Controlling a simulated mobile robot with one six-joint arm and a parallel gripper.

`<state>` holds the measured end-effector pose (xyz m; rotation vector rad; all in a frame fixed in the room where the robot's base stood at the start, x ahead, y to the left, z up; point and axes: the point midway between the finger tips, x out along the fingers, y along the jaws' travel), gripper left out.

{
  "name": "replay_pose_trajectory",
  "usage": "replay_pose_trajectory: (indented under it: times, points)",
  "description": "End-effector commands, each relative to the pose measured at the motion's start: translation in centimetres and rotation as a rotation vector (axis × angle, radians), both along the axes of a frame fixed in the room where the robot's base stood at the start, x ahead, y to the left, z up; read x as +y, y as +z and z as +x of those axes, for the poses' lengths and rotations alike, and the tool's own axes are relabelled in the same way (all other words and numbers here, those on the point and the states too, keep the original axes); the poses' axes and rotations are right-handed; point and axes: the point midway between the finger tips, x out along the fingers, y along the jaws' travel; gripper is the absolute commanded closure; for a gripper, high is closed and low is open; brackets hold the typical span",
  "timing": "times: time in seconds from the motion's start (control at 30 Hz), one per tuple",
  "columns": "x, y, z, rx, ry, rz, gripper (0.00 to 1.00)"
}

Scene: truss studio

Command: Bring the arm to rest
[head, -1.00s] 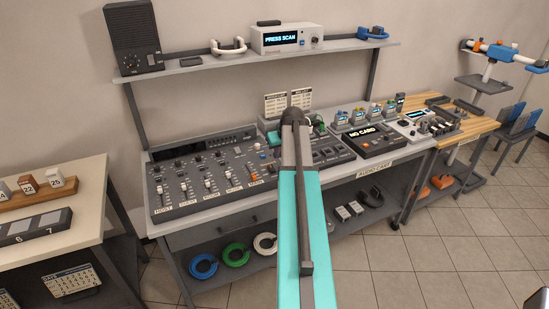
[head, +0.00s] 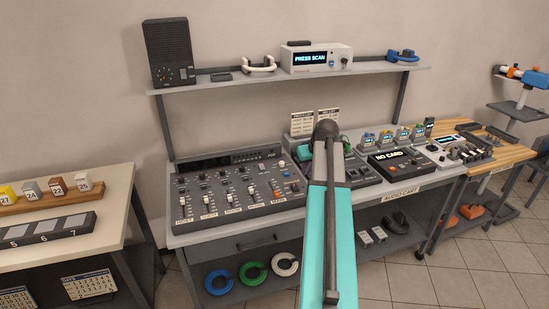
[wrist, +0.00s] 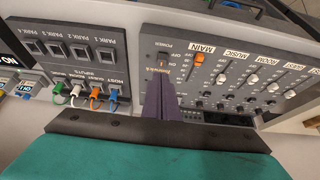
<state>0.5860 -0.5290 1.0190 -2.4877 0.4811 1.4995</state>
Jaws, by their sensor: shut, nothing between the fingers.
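My arm (head: 327,230) is stretched out forward over the audio cart (head: 398,193), its teal link rising from the bottom of the head view to a dark joint above the back of the cart. My gripper (wrist: 158,88) shows in the wrist view as dark fingers closed together, with nothing between them. It appears in front of the mixer (wrist: 225,70), near the MAIN fader and power switch; whether it touches cannot be told. In the head view the fingers are hidden behind the arm.
The mixer also shows in the head view (head: 235,190), left of my arm. A NO CARD unit (head: 395,162) stands to the right. A shelf (head: 290,77) hangs above the cart, with a PRESS SCAN box (head: 318,58). A pale table (head: 75,225) is at left. Floor (head: 470,265) is clear at lower right.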

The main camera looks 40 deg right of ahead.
Motion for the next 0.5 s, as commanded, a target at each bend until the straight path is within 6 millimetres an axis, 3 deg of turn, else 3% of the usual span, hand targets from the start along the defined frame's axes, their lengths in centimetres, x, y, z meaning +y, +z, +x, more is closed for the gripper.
replay_pose_trajectory:
  times: [0.27, 0.5]
  points:
    - [0.5, -0.6, 0.2, 0.004, 0.004, 0.005, 1.0]
    - [4.8, -5.9, 1.6, 0.055, 0.033, 0.054, 1.0]
